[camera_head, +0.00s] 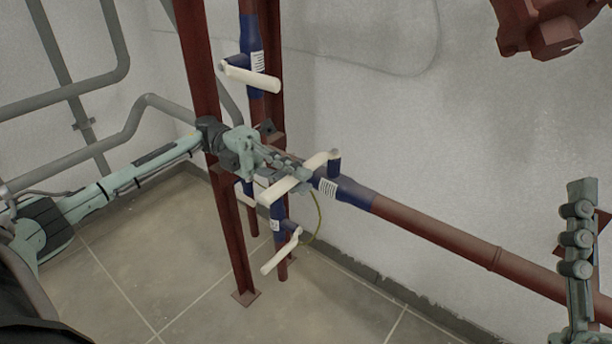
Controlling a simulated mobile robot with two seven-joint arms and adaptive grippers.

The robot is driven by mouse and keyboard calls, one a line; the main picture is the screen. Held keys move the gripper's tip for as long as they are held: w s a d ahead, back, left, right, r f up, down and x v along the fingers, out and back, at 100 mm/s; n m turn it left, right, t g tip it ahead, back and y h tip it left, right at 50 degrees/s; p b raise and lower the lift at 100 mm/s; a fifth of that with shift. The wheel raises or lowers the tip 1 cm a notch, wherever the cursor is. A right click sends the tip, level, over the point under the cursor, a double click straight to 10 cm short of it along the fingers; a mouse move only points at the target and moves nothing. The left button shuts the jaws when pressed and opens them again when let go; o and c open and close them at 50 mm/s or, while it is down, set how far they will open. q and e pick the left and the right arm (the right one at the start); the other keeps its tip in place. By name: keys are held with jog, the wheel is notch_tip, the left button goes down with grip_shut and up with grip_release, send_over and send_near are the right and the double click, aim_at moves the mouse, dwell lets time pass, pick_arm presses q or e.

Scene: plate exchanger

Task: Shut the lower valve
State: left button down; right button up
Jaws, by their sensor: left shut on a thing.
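The lowest valve's handle (281,251) hangs slanted on a blue fitting low on the upright pipe, clear of my gripper. The middle valve's handle (279,191) lies slanted across the start of the horizontal pipe. The upper valve's handle (250,77) is tilted slightly down to the right. My left gripper (297,173) reaches in from the left and is shut at the middle handle, its fingers partly hiding it.
Rust-red steel posts (226,225) stand beside the valves, close to my left arm. A red-brown pipe (440,232) runs to the lower right. The tiled floor (150,260) is clear.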

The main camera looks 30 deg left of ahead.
pick_arm(q)
jog(key=shift+a, duration=0.15)
jog(key=c, duration=1.5)
grip_release()
jog(key=shift+c, duration=0.2)
jog(key=shift+o, duration=0.2)
jog(key=shift+d, duration=0.2)
